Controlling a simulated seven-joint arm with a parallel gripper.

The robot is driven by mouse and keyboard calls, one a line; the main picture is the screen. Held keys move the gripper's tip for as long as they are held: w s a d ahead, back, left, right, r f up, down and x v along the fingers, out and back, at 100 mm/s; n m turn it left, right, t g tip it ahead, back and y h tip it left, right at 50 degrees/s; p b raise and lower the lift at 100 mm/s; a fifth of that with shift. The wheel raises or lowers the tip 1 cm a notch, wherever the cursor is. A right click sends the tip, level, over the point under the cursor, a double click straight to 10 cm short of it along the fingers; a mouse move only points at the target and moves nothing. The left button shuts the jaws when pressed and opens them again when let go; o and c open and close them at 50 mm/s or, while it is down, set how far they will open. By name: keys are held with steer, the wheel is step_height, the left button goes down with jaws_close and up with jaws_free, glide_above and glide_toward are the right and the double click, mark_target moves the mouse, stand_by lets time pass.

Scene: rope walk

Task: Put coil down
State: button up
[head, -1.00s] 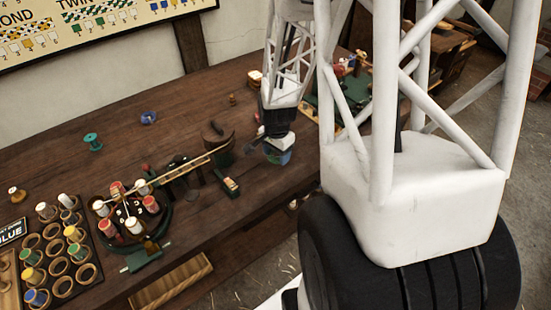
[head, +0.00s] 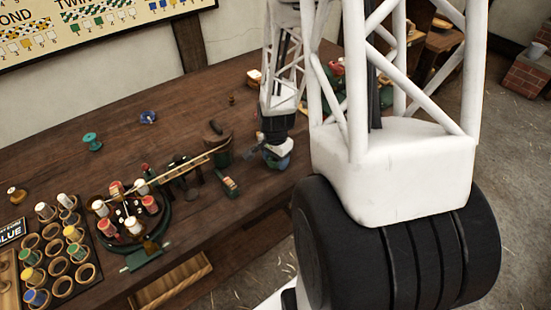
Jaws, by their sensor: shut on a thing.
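My gripper (head: 274,150) is in the head view over the right part of the bench, partly hidden by my own arm. It is shut on a small blue-green thing (head: 284,163), which seems to be the coil. Only part of it shows beneath the jaws. I cannot tell whether it touches the bench top. Another small blue coil-like thing (head: 148,117) lies on the bench toward the wall, apart from the gripper.
The wooden bench (head: 120,125) has free room at its back middle. A teal spool (head: 92,141) stands there. A round bobbin machine (head: 125,215) and a rack of spools (head: 55,255) fill the front left. A small green-ended block (head: 228,184) lies left of the gripper.

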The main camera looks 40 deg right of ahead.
steer(key=shift+f, duration=0.15)
steer(key=o, duration=0.9)
step_height(320, 180, up, 12)
steer(key=shift+r, duration=0.2)
stand_by(0.6)
stand_by(0.6)
